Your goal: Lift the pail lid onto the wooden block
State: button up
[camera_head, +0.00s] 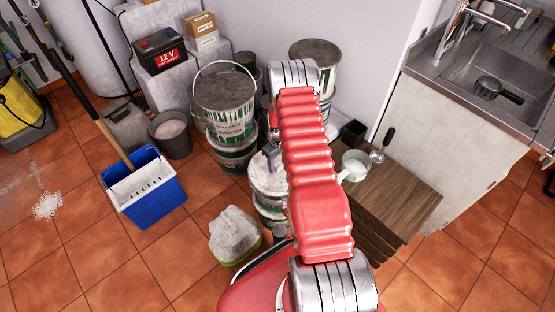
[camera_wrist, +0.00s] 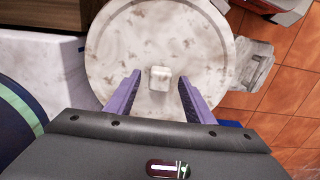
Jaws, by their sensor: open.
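The pail lid is a round, stained white disc (camera_head: 266,180) on top of a pail, left of my arm in the head view. In the wrist view the lid (camera_wrist: 125,45) fills the middle, with a small square knob (camera_wrist: 160,78) at its centre. My gripper (camera_wrist: 159,76) is open, its two purple fingers on either side of the knob with gaps showing. How high the fingertips are over the lid is hard to tell. The wooden block (camera_head: 405,192) is brown and layered, right of my arm; its brown edge shows in the wrist view (camera_wrist: 35,15).
A white cup (camera_head: 355,165), a metal ladle (camera_head: 377,156) and a black box (camera_head: 352,132) stand by or on the wooden block's back. Stacked paint tins (camera_head: 225,110) stand behind the lid. A green tub with a whitish lump (camera_head: 234,233) is at front left.

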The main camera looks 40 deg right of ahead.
jog(key=shift+f, duration=0.3)
jog(key=shift+c, duration=0.2)
grip_shut()
dwell(0.7)
jog(key=shift+r, duration=0.15)
jog(key=shift+r, duration=0.35)
jog(key=shift+r, duration=0.35)
jog(key=shift+r, duration=0.35)
jog(key=shift+r, duration=0.2)
